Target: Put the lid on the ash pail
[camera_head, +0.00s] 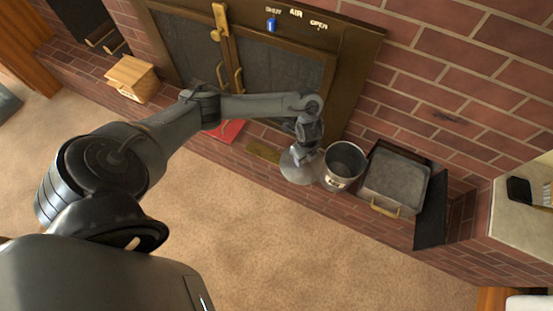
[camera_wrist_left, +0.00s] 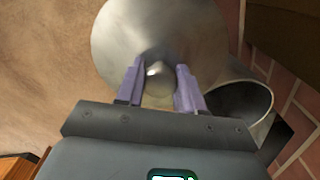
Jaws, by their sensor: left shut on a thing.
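The ash pail (camera_head: 345,165) is a grey metal bucket standing open on the brick hearth, with a pale label on its side. Its open mouth also shows in the left wrist view (camera_wrist_left: 243,103), to the right of my fingers. The lid (camera_head: 297,168) is a round grey metal disc just left of the pail. In the left wrist view the lid (camera_wrist_left: 160,38) fills the top middle. My left gripper (camera_wrist_left: 160,78) is shut on the lid's round knob. The lid looks tilted, and its edge overlaps the pail's side in the head view. My right gripper is not in view.
A grey metal box with a brass handle (camera_head: 396,180) sits right of the pail in a brick recess with an open dark door (camera_head: 432,210). A fireplace with glass doors (camera_head: 275,78) stands behind. Carpet (camera_head: 260,230) in front is clear.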

